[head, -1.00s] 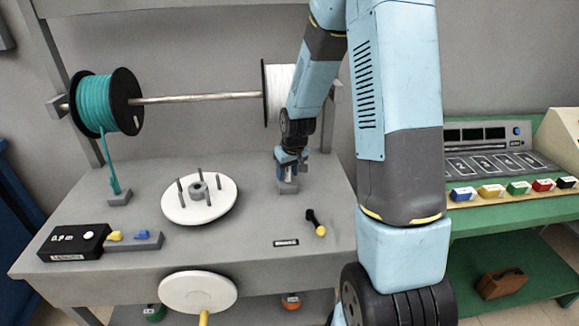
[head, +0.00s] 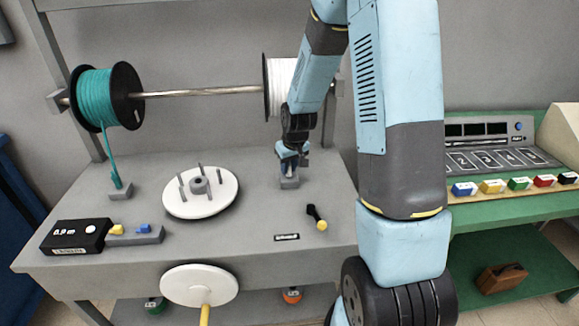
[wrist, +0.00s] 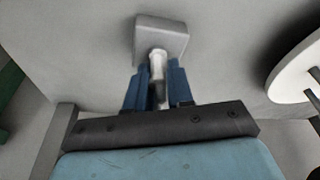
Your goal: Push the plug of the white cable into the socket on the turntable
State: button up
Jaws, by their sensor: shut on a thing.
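The white turntable (head: 212,205) with upright pegs and a grey central hub (head: 199,185), where the socket seems to be, lies on the grey bench. My gripper (head: 290,171) is at the grey holder block (head: 290,183) to the right of the turntable. In the wrist view my blue fingers (wrist: 157,88) are shut on the white plug (wrist: 157,62), whose end meets the grey block (wrist: 160,35). I cannot tell whether the plug is still seated in it. The white cable's spool (head: 279,85) hangs on the rod, partly hidden by my arm.
A teal spool (head: 107,97) hangs at left, its cable running down to another holder (head: 121,191). A black meter box (head: 75,237) and a yellow-and-black tool (head: 317,217) lie near the front. The bench between turntable and gripper is clear.

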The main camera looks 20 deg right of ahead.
grip_shut()
jog(key=shift+r, duration=1.5)
jog(key=shift+r, duration=1.6)
